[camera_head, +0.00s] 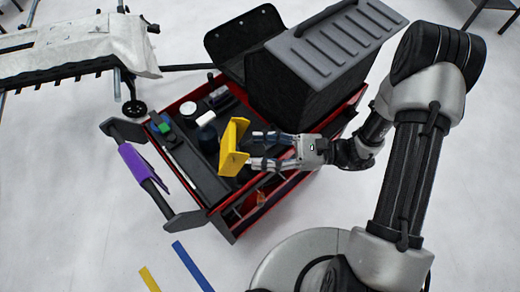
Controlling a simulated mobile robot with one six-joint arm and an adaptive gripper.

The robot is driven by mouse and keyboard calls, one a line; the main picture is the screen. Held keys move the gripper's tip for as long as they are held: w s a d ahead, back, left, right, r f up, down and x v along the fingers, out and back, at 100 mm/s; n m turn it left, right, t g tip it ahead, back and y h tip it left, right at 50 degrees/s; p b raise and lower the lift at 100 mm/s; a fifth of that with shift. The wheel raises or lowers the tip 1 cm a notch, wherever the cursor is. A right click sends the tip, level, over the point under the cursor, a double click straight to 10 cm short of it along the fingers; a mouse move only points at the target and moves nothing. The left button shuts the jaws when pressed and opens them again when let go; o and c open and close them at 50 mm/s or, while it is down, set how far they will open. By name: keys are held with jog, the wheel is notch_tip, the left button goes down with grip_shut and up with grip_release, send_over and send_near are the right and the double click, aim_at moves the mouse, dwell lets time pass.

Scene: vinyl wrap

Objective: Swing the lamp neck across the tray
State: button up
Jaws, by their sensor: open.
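The tray is the red-rimmed black top of a cart (183,187), in the middle of the view. I cannot make out a lamp or a lamp neck for certain. My gripper (258,151) reaches over the tray from the right with its fingers apart, pointing left. A yellow bracket-shaped piece (233,150) stands right at the fingertips. I cannot tell whether the fingers touch it. It and the fingers hide part of the tray behind them.
A large black toolbox (300,85) with a grey ribbed lid (335,42) fills the cart's back right. Small items, including a white round one (188,108), lie at the tray's left. A purple-wrapped handle (143,166) juts out left. A white-covered bench (80,45) stands back left.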

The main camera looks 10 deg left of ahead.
jog(key=shift+a, duration=0.4)
jog(key=shift+s, duration=0.1)
grip_shut()
dwell(0.3)
